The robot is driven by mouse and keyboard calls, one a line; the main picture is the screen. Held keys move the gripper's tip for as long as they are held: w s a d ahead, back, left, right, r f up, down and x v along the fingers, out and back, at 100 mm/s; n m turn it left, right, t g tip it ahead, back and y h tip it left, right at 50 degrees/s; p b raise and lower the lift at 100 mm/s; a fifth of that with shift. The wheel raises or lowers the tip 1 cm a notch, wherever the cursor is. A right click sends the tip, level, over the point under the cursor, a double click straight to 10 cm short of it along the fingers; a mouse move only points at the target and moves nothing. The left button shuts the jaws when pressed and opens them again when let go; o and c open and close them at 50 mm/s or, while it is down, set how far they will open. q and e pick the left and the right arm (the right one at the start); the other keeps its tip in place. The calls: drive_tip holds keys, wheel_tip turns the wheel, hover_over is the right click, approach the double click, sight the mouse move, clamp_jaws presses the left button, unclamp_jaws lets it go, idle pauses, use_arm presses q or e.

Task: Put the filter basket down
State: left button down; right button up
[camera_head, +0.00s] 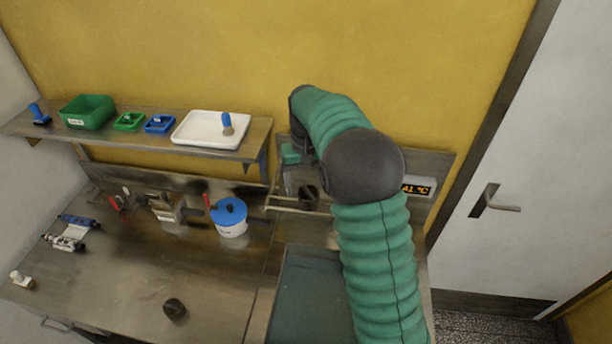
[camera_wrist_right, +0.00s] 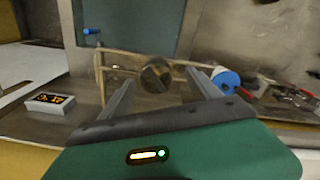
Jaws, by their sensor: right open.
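A small dark round cup, which looks like the filter basket (camera_head: 308,198), is at the pale rails beside the sink. It also shows as a dark round piece in the right wrist view (camera_wrist_right: 156,75). My right gripper (camera_head: 300,184) reaches down over it from the wall side. In the right wrist view, its two grey fingers stand wide apart on either side of the cup, with gaps visible. Whether the cup rests fully on the rails is hard to tell. A similar dark cup (camera_head: 175,309) stands on the bench at the front. My left gripper is not in view.
A white pot with a blue lid (camera_head: 230,212) stands left of the rails. A shelf (camera_head: 255,137) with bins and a white tray (camera_head: 185,128) is above. The sink basin (camera_head: 305,300) lies in front. A temperature display (camera_head: 418,187) is at right. The bench's front middle is mostly clear.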

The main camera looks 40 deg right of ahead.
wheel_tip(320, 180, up, 6)
drive_tip(key=d+f, duration=0.1)
drive_tip(key=d, duration=0.1)
drive_tip(key=s+a+f+n+t, duration=0.1)
drive_tip(key=s+a+f, duration=0.1)
drive_tip(key=a+f, duration=0.35)
drive_tip(key=s+a+f+n, duration=0.2)
drive_tip(key=a, duration=0.6)
drive_tip(key=s+a+f+n+t, duration=0.2)
drive_tip(key=s+a+f+n, duration=0.1)
drive_tip(key=s+a+f, duration=0.55)
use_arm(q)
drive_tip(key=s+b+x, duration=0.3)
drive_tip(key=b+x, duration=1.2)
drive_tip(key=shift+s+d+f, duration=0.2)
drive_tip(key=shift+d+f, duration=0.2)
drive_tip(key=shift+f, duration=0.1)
use_arm(e)
wheel_tip(320, 180, down, 13)
drive_tip(key=s, duration=0.1)
drive_tip(key=shift+a+f, duration=0.2)
drive_tip(key=shift+a, duration=0.1)
